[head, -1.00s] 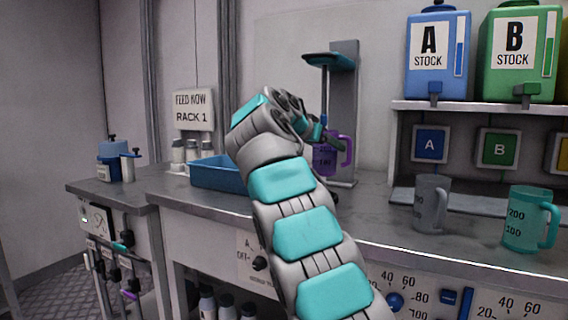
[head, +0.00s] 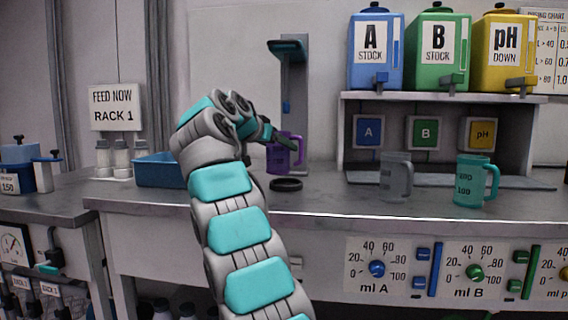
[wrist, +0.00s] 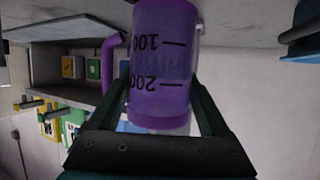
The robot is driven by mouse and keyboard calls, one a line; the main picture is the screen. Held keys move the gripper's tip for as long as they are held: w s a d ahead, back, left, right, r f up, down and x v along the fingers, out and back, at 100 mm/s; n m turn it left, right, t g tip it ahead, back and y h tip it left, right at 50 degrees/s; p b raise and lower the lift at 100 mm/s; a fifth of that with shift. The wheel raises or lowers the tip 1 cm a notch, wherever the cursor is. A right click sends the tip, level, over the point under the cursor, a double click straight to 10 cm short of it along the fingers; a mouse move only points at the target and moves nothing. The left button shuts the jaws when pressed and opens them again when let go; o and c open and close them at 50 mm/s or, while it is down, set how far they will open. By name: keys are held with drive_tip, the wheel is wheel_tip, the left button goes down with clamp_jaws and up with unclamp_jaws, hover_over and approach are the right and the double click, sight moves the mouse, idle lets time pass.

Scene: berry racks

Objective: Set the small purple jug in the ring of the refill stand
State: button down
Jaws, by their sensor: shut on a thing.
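The small purple jug (head: 289,152) is in my gripper (head: 283,143), above the counter in front of the refill stand. In the wrist view the jug (wrist: 163,70) fills the middle between the two dark fingers, its handle to the left and its 100 and 200 marks upside down. The refill stand (head: 294,105) is a grey upright with a teal arm at its top. Its black ring (head: 286,184) lies low at the counter, just below the jug. The jug is apart from the ring in the head view. My arm hides part of the counter to the left.
A blue tray (head: 158,172) sits left of my arm. A grey jug (head: 396,178) and a teal jug (head: 470,181) stand to the right, before the shelf with the A, B and pH stock tanks. Counter between the ring and the grey jug is clear.

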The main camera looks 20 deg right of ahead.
sight(277, 153)
drive_tip(key=shift+s+d+f, duration=0.15)
drive_tip(key=shift+d+f, duration=0.1)
drive_tip(key=shift+d, duration=0.3)
drive_tip(key=shift+s+d+f, duration=0.15)
drive_tip(key=shift+d+f, duration=0.1)
drive_tip(key=shift+d, duration=0.25)
drive_tip(key=shift+f+b, duration=1.1)
drive_tip(key=shift+b, duration=0.25)
drive_tip(key=shift+f, duration=0.25)
unclamp_jaws()
drive_tip(key=v, duration=0.8)
drive_tip(key=shift+w, duration=0.15)
drive_tip(key=shift+a, duration=0.1)
